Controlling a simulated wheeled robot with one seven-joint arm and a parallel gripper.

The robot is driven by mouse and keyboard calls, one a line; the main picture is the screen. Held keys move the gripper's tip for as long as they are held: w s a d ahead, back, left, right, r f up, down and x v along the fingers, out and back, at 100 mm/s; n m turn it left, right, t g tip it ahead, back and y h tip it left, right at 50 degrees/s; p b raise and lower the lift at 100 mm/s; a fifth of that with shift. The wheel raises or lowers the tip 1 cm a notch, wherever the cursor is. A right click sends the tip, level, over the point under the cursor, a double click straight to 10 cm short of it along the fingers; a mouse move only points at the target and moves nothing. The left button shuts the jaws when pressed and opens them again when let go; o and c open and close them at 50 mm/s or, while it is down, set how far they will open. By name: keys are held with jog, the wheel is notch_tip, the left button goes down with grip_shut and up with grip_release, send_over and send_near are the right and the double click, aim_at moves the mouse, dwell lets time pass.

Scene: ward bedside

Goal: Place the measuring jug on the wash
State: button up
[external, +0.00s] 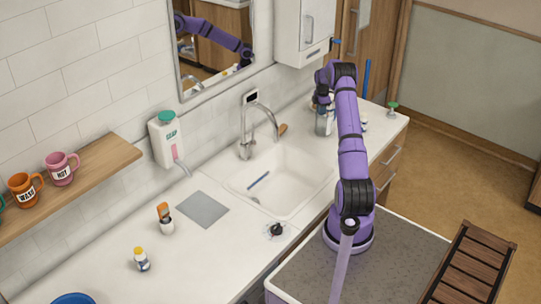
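My purple arm reaches from its base at the counter's front to the far right part of the counter. My gripper (323,101) points down there, just above a clear, greyish container (324,125) that may be the measuring jug. The gripper's fingers are small and dark in this view, so I cannot tell whether they are open or shut, or whether they touch the container. An orange mug marked "WASH" (25,190) stands on the wooden wall shelf. No other thing clearly marked wash shows.
The sink (290,172) with its tap (262,122) lies left of my arm. A grey square mat (202,209) lies bare on the counter. A small white bottle (141,259), an orange-topped holder (165,218) and a pink mug (61,168) are further left. A soap dispenser (166,140) hangs on the wall.

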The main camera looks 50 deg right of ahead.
jog(key=o, duration=0.3)
jog(key=shift+r, duration=0.1)
notch_tip(320, 180, up, 12)
jog(key=w+a+r+m, duration=0.2)
jog(key=a+r, duration=1)
jog(key=a, duration=0.4)
jog(key=s+a+r+m+t+h, duration=0.1)
jog(key=s+a+r, duration=0.25)
jog(key=a, duration=0.55)
jog(key=s+a+r+m, duration=0.2)
jog(key=a+r, duration=0.2)
jog(key=a, duration=0.5)
jog(key=s+a+r+m+t, duration=0.2)
jog(key=s+a+r+m, duration=0.1)
jog(key=s+a, duration=1.15)
jog(key=s+a+f+m+t, duration=0.2)
jog(key=s+a+f+m, duration=0.1)
jog(key=s+a, duration=0.6)
jog(key=s+f, duration=0.1)
jog(key=s, duration=0.2)
jog(key=shift+s+t+y, duration=0.2)
jog(key=shift+t+y, duration=0.1)
jog(key=shift+t, duration=0.1)
